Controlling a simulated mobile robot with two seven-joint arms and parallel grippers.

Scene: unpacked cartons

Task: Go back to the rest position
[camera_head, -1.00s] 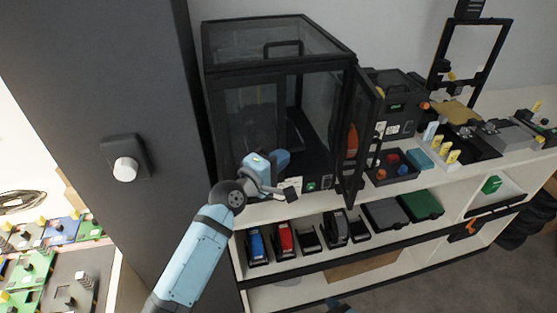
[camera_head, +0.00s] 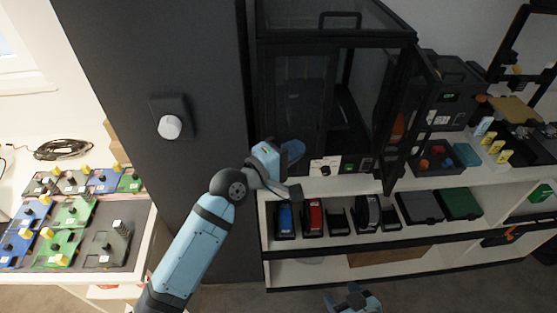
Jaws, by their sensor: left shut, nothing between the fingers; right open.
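My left arm comes in from the bottom left. Its gripper (camera_head: 291,190) is shut and empty, in front of the top of the white shelf unit (camera_head: 342,183), near the lower front of the dark glass-walled cabinet (camera_head: 300,110). I cannot tell whether it touches the shelf edge. My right gripper (camera_head: 353,299) is at the bottom edge of the view, low in front of the shelf unit. It is open, with nothing seen in it, and its arm is cut off by the frame.
The cabinet's glass door (camera_head: 405,125) stands open to the right. A dark pillar (camera_head: 190,190) with a round white knob (camera_head: 169,127) stands behind my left arm. A left table holds several circuit boards (camera_head: 72,211). The shelf holds red, blue and dark items. Grey floor lies in front.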

